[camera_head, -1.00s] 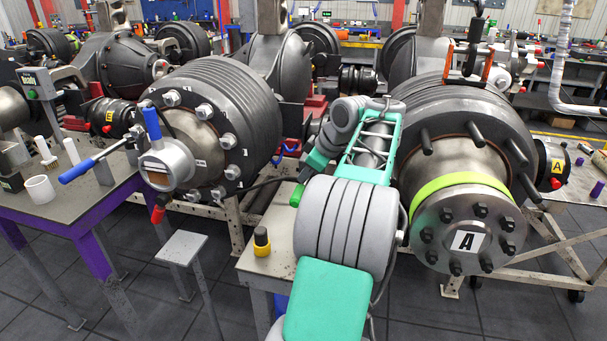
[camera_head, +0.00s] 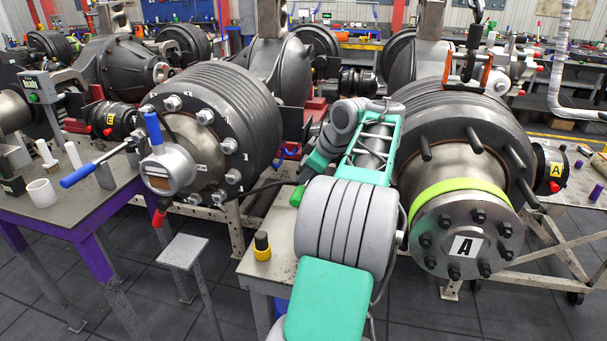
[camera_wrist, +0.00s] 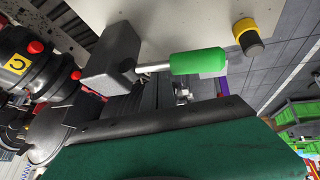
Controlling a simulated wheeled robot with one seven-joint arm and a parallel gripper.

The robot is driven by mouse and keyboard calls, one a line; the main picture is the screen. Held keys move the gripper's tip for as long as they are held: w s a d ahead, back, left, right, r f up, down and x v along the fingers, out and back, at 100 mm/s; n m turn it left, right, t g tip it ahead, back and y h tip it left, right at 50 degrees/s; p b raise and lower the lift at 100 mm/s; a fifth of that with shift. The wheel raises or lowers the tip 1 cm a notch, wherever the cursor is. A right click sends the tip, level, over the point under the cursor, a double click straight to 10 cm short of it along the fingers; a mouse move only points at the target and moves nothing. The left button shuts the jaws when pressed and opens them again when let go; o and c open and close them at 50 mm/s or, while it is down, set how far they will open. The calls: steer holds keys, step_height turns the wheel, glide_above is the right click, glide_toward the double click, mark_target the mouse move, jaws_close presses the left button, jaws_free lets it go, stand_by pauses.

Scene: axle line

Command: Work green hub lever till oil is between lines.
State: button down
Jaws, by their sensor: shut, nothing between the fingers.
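A green lever grip (camera_wrist: 200,62) on a short metal rod sticks out of a dark grey block (camera_wrist: 108,58) in the wrist view. A small bright green end (camera_head: 297,195) beside the bench in the head view looks like the same grip. My gripper (camera_head: 306,180) is shut and empty, close to that green end; my arm and the viewing angle hide whether they touch. No oil level or lines can be made out.
A yellow and black cap (camera_head: 262,246) stands on the metal bench (camera_head: 283,222); it also shows in the wrist view (camera_wrist: 248,38). A blue-handled tool (camera_head: 75,176) is at the left hub. A white cup (camera_head: 41,193) is on the purple-legged table. Floor is open in front.

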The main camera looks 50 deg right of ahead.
steer(key=shift+w+d+r+p, duration=0.15)
steer(key=shift+d+r+p, duration=0.15)
steer(key=shift+r+p, duration=0.65)
steer(key=shift+w+d+r+p, duration=0.1)
steer(key=shift+d+r+p, duration=0.2)
steer(key=shift+r+p, duration=0.6)
steer(key=shift+f, duration=0.15)
steer(key=r+p, duration=0.1)
steer(key=p, duration=0.1)
steer(key=d+r+p, duration=0.1)
steer(key=r+p, duration=0.2)
steer(key=p, duration=0.1)
steer(key=shift+w+d+r, duration=0.3)
steer(key=shift+w+r, duration=0.05)
